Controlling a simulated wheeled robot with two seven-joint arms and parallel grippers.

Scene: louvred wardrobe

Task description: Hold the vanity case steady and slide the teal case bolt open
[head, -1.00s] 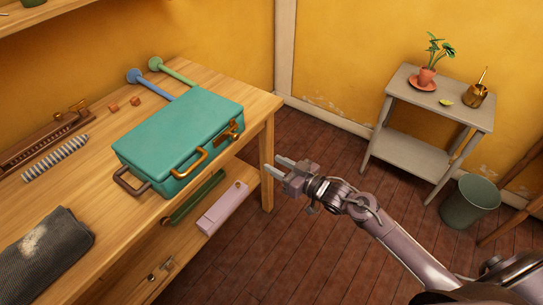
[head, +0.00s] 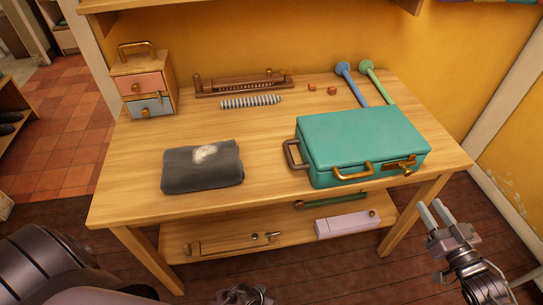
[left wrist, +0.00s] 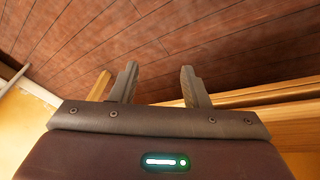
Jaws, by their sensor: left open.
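The teal vanity case (head: 360,138) lies closed on the wooden table, near its front right. A brown side handle (head: 291,155) is on its left end and a brass handle (head: 352,171) on its front. The brass bolt (head: 400,166) is on the front face, right of that handle. My right gripper (head: 429,205) is open and empty, off the table's front right corner, apart from the case. My left gripper (left wrist: 159,72) is open and empty in the left wrist view, with floor and a wooden edge beyond it. The case does not show there.
A grey folded cloth (head: 202,167), a striped spring (head: 251,102) and a small drawer box (head: 143,86) stand left of the case. Blue (head: 352,85) and green (head: 377,84) round-ended rods lie behind it. A lower shelf (head: 290,235) holds a pink box (head: 347,225).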

